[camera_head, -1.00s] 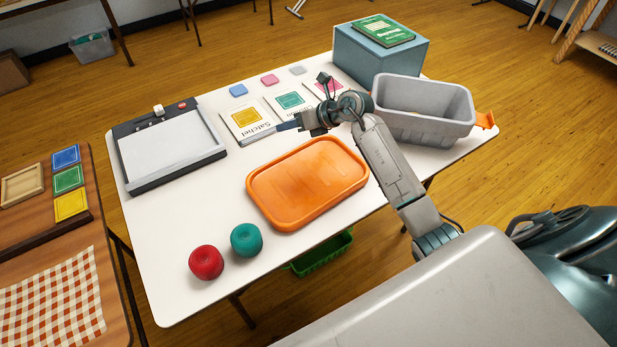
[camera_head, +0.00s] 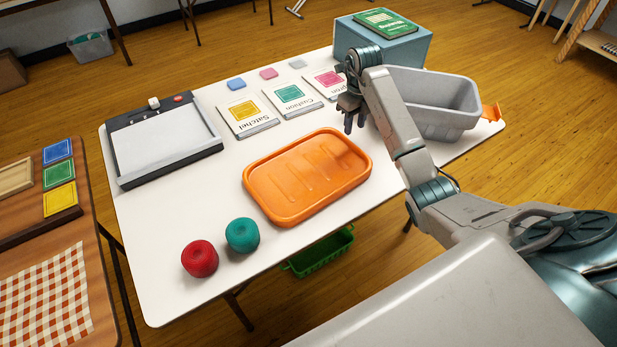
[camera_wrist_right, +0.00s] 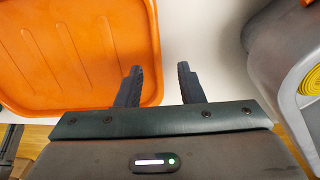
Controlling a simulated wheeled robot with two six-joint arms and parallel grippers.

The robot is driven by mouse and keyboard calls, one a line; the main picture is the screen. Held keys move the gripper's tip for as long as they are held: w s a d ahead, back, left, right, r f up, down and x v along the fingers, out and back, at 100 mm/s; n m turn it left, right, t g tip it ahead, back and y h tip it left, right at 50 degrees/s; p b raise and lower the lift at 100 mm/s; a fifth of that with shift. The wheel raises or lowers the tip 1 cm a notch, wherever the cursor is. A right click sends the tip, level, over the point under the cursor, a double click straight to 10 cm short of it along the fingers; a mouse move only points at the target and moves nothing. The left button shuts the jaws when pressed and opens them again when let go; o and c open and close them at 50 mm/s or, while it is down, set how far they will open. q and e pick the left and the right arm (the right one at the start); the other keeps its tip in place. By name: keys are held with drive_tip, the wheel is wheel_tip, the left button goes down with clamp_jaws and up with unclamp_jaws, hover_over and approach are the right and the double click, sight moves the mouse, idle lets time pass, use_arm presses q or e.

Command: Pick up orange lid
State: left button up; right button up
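The orange lid (camera_head: 303,178) lies flat on the white table, in front of the pattern cards. My right gripper (camera_head: 354,122) hangs above the table just beyond the lid's far right corner, fingers pointing down. In the right wrist view the lid (camera_wrist_right: 75,45) fills the upper left. The left finger overlaps the lid's edge in that view, and the right finger is over bare white table. My left gripper is not in view.
A grey bin (camera_head: 436,104) with an orange latch stands right of my right gripper, and a blue box (camera_head: 385,47) stands behind. Red (camera_head: 199,258) and teal (camera_head: 242,235) yarn balls sit at the near left. A paper trimmer (camera_head: 165,143) lies at the left. White table between trimmer and lid is clear.

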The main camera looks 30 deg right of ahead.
sight(352, 143)
drive_tip(key=shift+s+a+f+b, duration=0.1)
drive_tip(key=shift+s+f+b, duration=0.05)
drive_tip(key=shift+f+b, duration=0.85)
drive_tip(key=shift+s+f+p, duration=0.1)
drive_tip(key=shift+f+p, duration=0.3)
drive_tip(key=shift+f, duration=0.1)
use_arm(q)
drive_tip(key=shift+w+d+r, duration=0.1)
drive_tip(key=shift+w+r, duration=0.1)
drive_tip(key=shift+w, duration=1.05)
use_arm(e)
drive_tip(key=shift+f, duration=1.4)
clamp_jaws()
